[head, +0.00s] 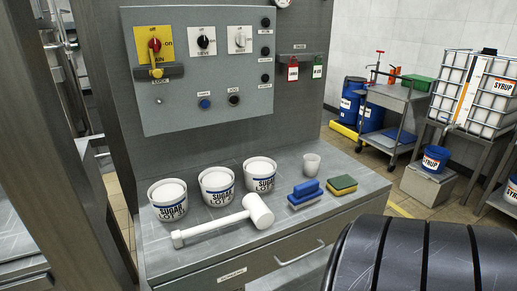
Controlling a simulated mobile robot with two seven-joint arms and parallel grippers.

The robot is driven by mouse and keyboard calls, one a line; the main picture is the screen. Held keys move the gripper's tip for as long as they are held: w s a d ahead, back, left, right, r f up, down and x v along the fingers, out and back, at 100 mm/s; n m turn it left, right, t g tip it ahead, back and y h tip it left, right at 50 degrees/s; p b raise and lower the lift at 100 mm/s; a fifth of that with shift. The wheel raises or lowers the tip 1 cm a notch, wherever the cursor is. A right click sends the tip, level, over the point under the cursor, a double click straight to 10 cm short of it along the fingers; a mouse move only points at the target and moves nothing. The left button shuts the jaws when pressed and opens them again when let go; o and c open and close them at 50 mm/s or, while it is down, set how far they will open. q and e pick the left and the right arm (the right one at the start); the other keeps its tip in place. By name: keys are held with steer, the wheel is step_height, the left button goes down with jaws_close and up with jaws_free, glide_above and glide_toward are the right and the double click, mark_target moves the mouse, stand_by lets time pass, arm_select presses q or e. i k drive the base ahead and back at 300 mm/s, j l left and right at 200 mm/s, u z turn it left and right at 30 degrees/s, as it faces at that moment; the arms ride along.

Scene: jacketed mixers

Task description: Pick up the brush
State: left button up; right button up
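The brush (305,194), a blue block with a raised blue grip and a pale underside, lies on the grey counter (290,227) in the head view. It sits right of the white mallet's head and just left of a green and yellow sponge (342,185), with a small gap between them. Nothing covers the brush. Neither my left nor my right gripper shows in this view.
The white mallet (240,217) lies before several white sugar tubs (218,186). A small translucent cup (312,164) stands behind the brush. A control panel (200,70) rises behind the counter. A drawer handle (299,255) projects from the counter's front.

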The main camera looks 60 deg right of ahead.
mark_target(305, 194)
steer(key=z, duration=2.3)
